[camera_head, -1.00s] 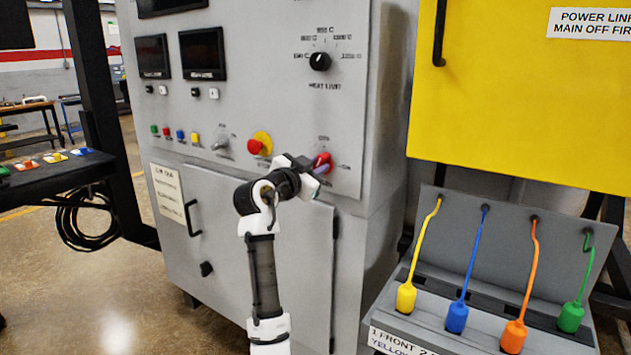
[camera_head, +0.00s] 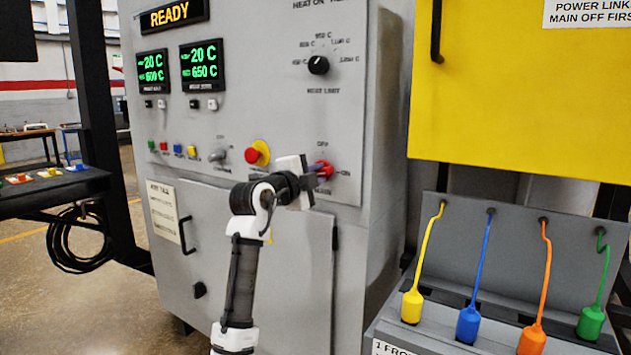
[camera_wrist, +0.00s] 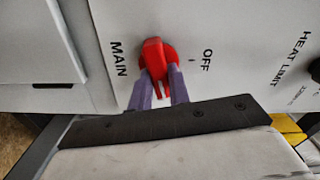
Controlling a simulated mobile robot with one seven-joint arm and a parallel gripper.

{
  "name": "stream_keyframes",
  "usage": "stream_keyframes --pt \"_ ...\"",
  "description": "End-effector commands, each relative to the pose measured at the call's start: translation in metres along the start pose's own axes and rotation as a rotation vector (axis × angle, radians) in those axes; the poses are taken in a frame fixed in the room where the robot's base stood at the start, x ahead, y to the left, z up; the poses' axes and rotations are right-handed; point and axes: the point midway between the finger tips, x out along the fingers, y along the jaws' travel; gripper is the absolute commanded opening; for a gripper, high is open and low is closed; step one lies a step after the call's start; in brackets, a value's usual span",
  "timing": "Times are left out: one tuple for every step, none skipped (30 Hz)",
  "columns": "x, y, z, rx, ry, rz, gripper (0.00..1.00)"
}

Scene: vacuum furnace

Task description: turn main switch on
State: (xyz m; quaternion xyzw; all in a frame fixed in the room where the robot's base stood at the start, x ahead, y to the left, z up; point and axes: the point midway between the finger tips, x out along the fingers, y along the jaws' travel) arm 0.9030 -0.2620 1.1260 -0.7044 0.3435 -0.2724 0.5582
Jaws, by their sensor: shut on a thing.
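The red main switch (camera_head: 326,169) is on the lower right of the grey furnace panel, with OFF printed above it and ON to its right. In the wrist view the red switch handle (camera_wrist: 156,60) lies across the OFF direction, along the panel's horizontal. My gripper (camera_head: 316,168) is at the switch, and its purple fingers (camera_wrist: 161,88) are on both sides of the handle, shut on it. The ON label is hidden in the wrist view. The READY display (camera_head: 171,14) and two temperature displays (camera_head: 203,64) are lit.
The yellow-and-red stop button (camera_head: 257,153) sits just left of my gripper. The heat limit knob (camera_head: 318,65) is above. A yellow cabinet (camera_head: 500,110) and a grey box with coloured plugs (camera_head: 465,320) stand to the right.

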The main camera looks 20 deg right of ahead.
Motion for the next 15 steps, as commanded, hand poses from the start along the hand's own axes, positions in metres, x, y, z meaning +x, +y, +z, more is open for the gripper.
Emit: stream_keyframes --pt "-0.0002 0.0020 0.0001 0.036 0.000 0.001 0.00" --pt "-0.0001 0.0020 -0.0001 0.057 0.000 0.001 0.00" --pt "-0.0001 0.0019 -0.0003 0.081 0.001 0.001 0.00" --pt "-0.0001 0.0019 -0.0005 0.100 0.001 0.001 0.00" --pt "0.0000 0.0019 -0.0007 0.116 0.002 0.001 0.00" --pt "0.0001 0.0022 -0.0008 0.137 0.002 0.001 0.00" --pt "0.0001 0.0024 -0.0008 0.150 0.002 0.002 0.00" --pt "0.0002 0.0026 -0.0009 0.164 0.002 0.002 0.00" --pt "0.0002 0.0027 -0.0008 0.179 0.002 0.002 0.00" --pt "0.0001 0.0028 -0.0007 0.190 0.002 0.002 0.00" --pt "0.0001 0.0028 -0.0006 0.200 0.002 0.002 0.00" --pt "0.0001 0.0028 -0.0006 0.211 0.002 0.002 0.00" --pt "0.0001 0.0028 -0.0006 0.217 0.002 0.002 0.00" --pt "0.0001 0.0028 -0.0006 0.224 0.002 0.002 0.00" --pt "0.0002 0.0028 -0.0007 0.231 0.002 0.002 0.00"
